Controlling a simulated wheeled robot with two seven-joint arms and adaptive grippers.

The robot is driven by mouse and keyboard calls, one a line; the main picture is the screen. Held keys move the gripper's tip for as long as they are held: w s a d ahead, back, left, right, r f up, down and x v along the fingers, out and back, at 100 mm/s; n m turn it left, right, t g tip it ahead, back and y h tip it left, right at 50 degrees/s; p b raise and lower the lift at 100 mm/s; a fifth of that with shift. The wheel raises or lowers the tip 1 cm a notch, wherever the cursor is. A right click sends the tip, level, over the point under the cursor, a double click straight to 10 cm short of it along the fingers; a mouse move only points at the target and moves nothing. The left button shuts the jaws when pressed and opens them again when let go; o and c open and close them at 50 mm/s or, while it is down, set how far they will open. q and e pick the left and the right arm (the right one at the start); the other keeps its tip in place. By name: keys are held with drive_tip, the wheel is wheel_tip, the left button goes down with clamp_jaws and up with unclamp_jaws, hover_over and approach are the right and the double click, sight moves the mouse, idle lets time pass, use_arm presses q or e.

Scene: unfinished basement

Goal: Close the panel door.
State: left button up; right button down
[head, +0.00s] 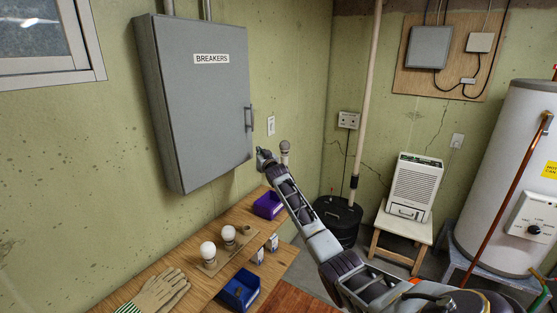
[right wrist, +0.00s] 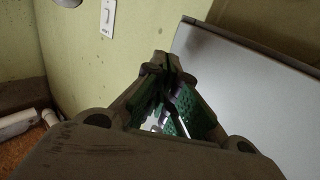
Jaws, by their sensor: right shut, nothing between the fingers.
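The grey breaker panel's door (head: 205,105), labelled BREAKERS, hangs on the left wall with its handle (head: 248,118) on the right edge. The door looks flush or nearly flush with its box; I cannot tell whether a small gap is left. My right gripper (head: 263,156) is shut and empty, just right of and below the door's lower right corner. It appears apart from the door. In the right wrist view the gripper's fingers (right wrist: 163,65) meet at the tips, and the grey panel (right wrist: 235,75) fills the right side. My left gripper is out of view.
Below the panel is a wooden bench (head: 190,262) with light bulbs (head: 208,250), work gloves (head: 158,290), a purple bin (head: 268,205) and a blue bin (head: 239,290). A light switch (head: 271,126) is on the wall right of the panel. A dehumidifier (head: 412,187) stands farther right.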

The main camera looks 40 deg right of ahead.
drive_tip(key=shift+s+d+f, duration=0.1)
drive_tip(key=shift+s+f, duration=0.05)
drive_tip(key=shift+f, duration=0.1)
drive_tip(key=s+d+b, duration=0.1)
drive_tip(key=s+d, duration=0.2)
drive_tip(key=s, duration=0.5)
drive_tip(key=shift+s+b, duration=0.2)
drive_tip(key=shift+b, duration=0.1)
drive_tip(key=shift+r, duration=0.1)
idle(0.5)
drive_tip(key=shift+a, duration=0.15)
